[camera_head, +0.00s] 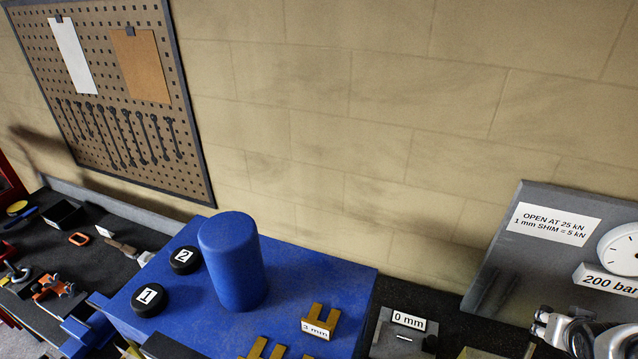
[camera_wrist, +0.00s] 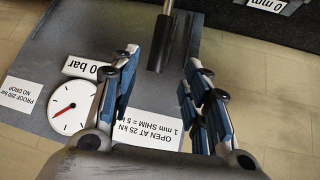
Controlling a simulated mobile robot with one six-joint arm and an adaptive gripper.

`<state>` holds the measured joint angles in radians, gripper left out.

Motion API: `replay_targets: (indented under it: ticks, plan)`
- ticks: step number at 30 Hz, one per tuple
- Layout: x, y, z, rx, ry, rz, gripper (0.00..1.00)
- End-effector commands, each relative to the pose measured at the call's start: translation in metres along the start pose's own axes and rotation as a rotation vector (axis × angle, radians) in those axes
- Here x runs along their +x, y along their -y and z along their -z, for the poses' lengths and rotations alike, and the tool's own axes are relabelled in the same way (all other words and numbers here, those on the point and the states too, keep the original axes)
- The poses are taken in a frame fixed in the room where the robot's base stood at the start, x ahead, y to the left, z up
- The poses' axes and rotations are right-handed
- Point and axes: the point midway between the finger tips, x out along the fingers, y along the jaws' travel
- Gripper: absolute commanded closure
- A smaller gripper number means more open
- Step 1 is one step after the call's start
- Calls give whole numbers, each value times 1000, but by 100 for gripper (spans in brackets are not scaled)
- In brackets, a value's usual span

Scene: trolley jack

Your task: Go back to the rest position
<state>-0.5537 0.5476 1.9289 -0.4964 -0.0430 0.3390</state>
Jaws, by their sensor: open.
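My gripper (camera_wrist: 160,92) is open in the wrist view, with its blue-padded fingers spread left and right. A dark rod (camera_wrist: 161,45) with a brighter metal upper part shows between and above the fingers; I see nothing clamped. Behind it is a grey panel (camera_wrist: 45,50) with a round gauge (camera_wrist: 73,106) and labels, upside down in this view. In the head view, part of my arm or gripper covers the lower right corner, in front of the same panel (camera_head: 530,265); the fingertips cannot be made out there.
A blue block (camera_head: 320,285) carries a blue cylinder (camera_head: 232,262), black discs marked 1 (camera_head: 150,300) and 2 (camera_head: 185,260), and brass shims (camera_head: 320,322), one labelled 3 mm. A 0 mm label (camera_head: 408,320) stands to its right. Tools crowd the left bench. A pegboard (camera_head: 110,90) hangs on the wall.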

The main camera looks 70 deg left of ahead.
Motion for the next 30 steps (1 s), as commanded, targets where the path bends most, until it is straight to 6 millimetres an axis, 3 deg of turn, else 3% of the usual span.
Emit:
replay_targets:
  ticks: [5, 8, 11, 15, 19, 24, 30]
  plan:
    - [-6, -12, -5, 17, 5, -22, 57]
    - [-23, -39, -21, 58, 20, -74, 57]
    - [-52, -74, -52, 123, 52, -145, 57]
    - [-100, -110, -114, 232, 113, -232, 57]
    - [-140, -122, -182, 334, 168, -286, 57]
    - [-177, -110, -277, 465, 233, -319, 57]
    - [-196, -74, -368, 582, 284, -313, 57]
